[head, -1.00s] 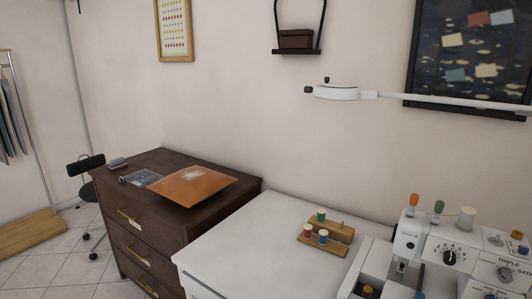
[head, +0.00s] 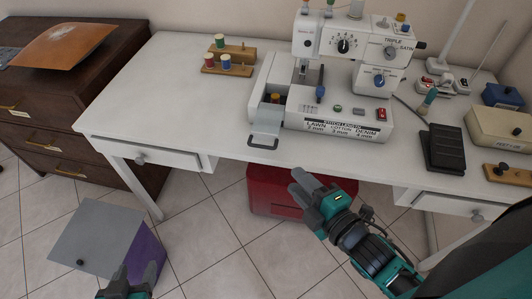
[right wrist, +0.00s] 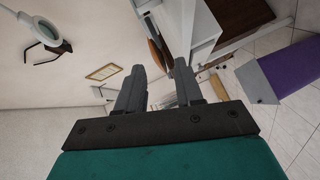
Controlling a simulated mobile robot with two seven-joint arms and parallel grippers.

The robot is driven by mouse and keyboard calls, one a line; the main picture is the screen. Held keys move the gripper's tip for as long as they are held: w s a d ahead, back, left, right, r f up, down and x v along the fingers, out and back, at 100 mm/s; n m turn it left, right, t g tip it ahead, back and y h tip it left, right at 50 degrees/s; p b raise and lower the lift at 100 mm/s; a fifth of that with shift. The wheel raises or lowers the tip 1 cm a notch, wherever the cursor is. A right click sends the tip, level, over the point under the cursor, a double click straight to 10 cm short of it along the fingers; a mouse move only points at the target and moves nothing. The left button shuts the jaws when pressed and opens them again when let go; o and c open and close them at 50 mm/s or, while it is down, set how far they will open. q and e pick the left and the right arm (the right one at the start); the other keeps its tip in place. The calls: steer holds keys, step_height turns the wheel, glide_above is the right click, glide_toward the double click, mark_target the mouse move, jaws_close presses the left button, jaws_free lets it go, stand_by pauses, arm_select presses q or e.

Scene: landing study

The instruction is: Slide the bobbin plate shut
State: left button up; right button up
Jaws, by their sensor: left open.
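The bobbin plate (head: 267,121) is a pale grey plate with a dark loop handle (head: 262,143) at the front left of the white sewing machine (head: 330,115). It is slid out toward the table's front edge. The bobbin well behind it is uncovered, with an orange bobbin (head: 276,98) showing. My right gripper (head: 304,182) is in front of the table edge, right of the handle and apart from it. In the right wrist view its two fingers (right wrist: 158,82) stand apart with nothing between them. My left gripper (head: 137,275) is low at the bottom edge, open, partly cut off.
A wooden spool rack (head: 228,70) stands left of the machine on the white table (head: 150,90). A black pedal (head: 443,148) lies to the right. A red box (head: 272,190) sits under the table. A grey-topped purple box (head: 145,255) stands on the floor near my left gripper.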

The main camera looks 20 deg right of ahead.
mark_target(265, 148)
steer(key=shift+n, duration=0.6)
steer(key=x, duration=1.3)
steer(key=shift+a+r+b, duration=0.1)
steer(key=shift+r+b, duration=0.2)
steer(key=shift+b, duration=0.1)
steer(key=shift+s, duration=0.1)
steer(key=shift+c, duration=0.5)
jaws_close()
